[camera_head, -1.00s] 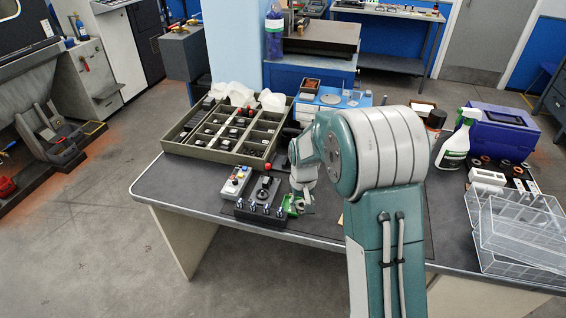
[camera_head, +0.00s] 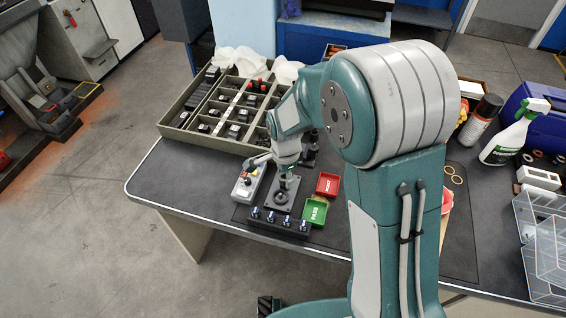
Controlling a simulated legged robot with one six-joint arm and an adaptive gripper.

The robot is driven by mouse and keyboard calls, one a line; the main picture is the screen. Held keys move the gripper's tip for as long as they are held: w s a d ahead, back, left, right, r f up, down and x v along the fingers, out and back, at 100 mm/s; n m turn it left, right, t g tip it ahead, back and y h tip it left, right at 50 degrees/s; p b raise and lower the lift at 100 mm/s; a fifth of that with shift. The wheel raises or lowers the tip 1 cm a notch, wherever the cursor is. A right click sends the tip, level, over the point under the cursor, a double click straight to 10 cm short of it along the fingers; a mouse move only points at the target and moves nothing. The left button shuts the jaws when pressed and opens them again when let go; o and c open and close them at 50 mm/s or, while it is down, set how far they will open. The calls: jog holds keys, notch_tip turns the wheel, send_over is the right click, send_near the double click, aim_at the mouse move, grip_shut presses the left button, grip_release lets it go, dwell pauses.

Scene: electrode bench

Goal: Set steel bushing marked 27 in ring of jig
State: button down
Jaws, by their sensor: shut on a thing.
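My gripper (camera_head: 286,184) points down over the dark jig plate (camera_head: 270,186) near the table's front edge. It is small in view and partly merges with my wrist. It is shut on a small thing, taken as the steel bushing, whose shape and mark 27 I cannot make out. The jig's dark ring (camera_head: 281,198) shows just below and slightly left of the fingertips. I cannot tell whether the held thing touches the ring.
A row of blue-tipped knobs (camera_head: 279,219) lies in front of the jig. A button box (camera_head: 246,183) is to its left, green (camera_head: 315,211) and red (camera_head: 328,184) trays to its right. A compartment tray (camera_head: 190,136) stands behind. A spray bottle (camera_head: 514,135) and clear boxes (camera_head: 545,245) are at right.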

aim_at(281, 194)
jog(key=shift+a+f+m, duration=0.15)
jog(key=shift+a+m, duration=0.15)
jog(key=shift+a, duration=0.3)
jog(key=shift+a+f, duration=0.15)
jog(key=shift+f, duration=0.15)
jog(key=shift+d+f, duration=0.2)
jog(key=shift+f, duration=0.7)
jog(key=shift+d+f, duration=0.2)
jog(key=shift+f, duration=0.7)
jog(key=shift+a+f, duration=0.15)
jog(key=shift+f, duration=0.15)
jog(key=shift+s+f, duration=0.15)
jog(key=shift+c, duration=0.6)
grip_release()
